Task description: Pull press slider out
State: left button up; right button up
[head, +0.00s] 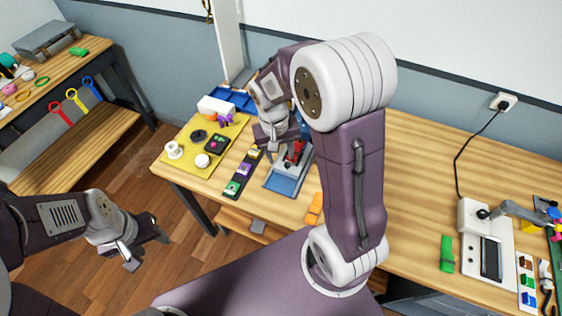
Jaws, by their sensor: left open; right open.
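The press appears to be the small device with a grey-blue plate (283,184) and a red part (296,152) on the wooden table, left of the middle of the head view. My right gripper (283,151) is open and hangs pointing down over the back of this device, beside the red part. I cannot tell whether it touches the device. The gripper and its arm hide the rear of the device, and I cannot make out the slider clearly. My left gripper (148,250) is open and empty, low at the left, over the floor in front of the table.
A dark strip with coloured blocks (243,170) and a yellow mat (177,158) with several items lie left of the device. An orange piece (314,208) lies in front, right. A green block (447,254) and a white device (486,250) are far right. Table between is mostly clear.

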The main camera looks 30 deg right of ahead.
send_near(286, 163)
jog(key=shift+m+g+h, duration=0.3)
jog(key=shift+g+h, duration=0.1)
jog(key=f, duration=0.6)
jog(key=d+f, duration=0.1)
jog(key=f, duration=0.2)
jog(key=shift+d, duration=0.1)
grip_shut()
dwell(0.8)
